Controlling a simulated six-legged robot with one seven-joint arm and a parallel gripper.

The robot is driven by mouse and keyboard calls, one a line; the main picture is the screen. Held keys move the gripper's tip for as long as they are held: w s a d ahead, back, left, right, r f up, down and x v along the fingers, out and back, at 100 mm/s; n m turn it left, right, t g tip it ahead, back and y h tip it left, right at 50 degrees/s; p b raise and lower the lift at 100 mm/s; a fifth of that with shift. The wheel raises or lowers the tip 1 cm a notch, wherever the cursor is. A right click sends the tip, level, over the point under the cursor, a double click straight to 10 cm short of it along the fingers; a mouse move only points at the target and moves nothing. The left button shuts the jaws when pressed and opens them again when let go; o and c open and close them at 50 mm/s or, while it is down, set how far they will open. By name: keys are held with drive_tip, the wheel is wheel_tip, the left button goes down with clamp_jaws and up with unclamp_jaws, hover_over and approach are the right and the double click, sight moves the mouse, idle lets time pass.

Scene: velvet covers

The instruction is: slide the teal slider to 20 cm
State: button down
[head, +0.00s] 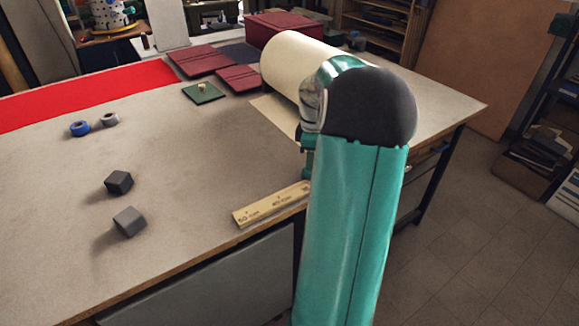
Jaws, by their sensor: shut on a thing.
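A pale wooden ruler (268,206) lies along the front edge of the table, with marks that appear to read 50 cm at its left end and 40 cm further right. Its right part runs behind my teal arm. I cannot see the teal slider on the visible stretch. A small teal piece shows at the left edge of my arm, just above the ruler; I cannot tell whether it is part of my arm or the slider. My gripper's fingers are hidden behind my arm, and so is whatever lies between them.
Dark cube (119,182), grey cube (129,221), blue roll (79,128) and grey roll (109,119) stand on the table's left. A large cream roll (297,62), maroon covers (203,60), a green knobbed plate (203,93) and a maroon box (284,27) are further back. The middle is clear.

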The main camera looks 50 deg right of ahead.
drive_tip(key=d, duration=0.2)
drive_tip(key=s+d, duration=0.1)
drive_tip(key=d, duration=0.2)
drive_tip(key=s+d, duration=0.1)
drive_tip(key=d, duration=0.1)
drive_tip(key=shift+s+d+r, duration=0.1)
drive_tip(key=shift+s+d, duration=0.1)
drive_tip(key=shift+d, duration=0.1)
drive_tip(key=c, duration=1.1)
unclamp_jaws()
drive_tip(key=shift+d, duration=0.15)
drive_tip(key=shift+c, duration=0.2)
wheel_tip(320, 180, up, 14)
drive_tip(key=shift+a, duration=0.2)
